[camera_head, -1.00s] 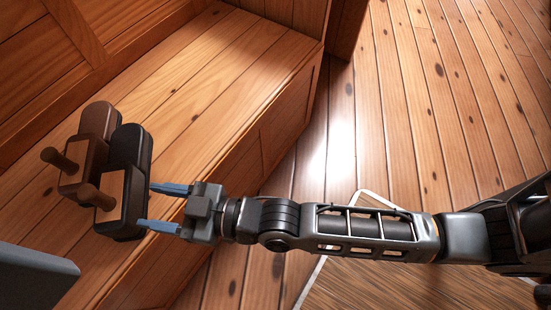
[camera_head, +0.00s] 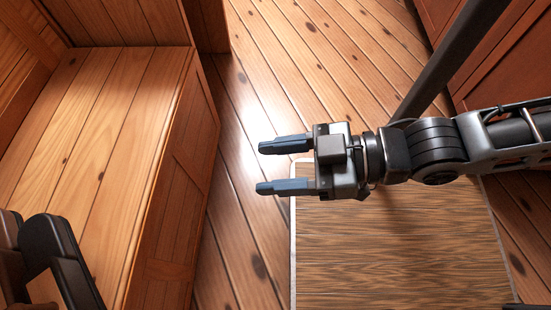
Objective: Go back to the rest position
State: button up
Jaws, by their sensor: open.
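My gripper (camera_head: 284,167) is in the middle of the head view, its two blue-grey fingers apart and pointing left, with nothing between them. It shows over the floor and the left edge of a wood-grained surface, to the right of the wooden bench. My arm reaches in from the right edge.
The wooden bench (camera_head: 118,130) fills the left side. A dark object with a wooden part (camera_head: 57,247) stands at its near end, cut off by the frame, beside a brown one (camera_head: 9,245). A white-edged wood-grained surface (camera_head: 400,245) lies below my arm. Plank floor (camera_head: 240,225) is clear between.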

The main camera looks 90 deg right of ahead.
jog(key=shift+s+r, duration=0.1)
notch_tip(320, 180, up, 22)
jog(key=p, duration=2.2)
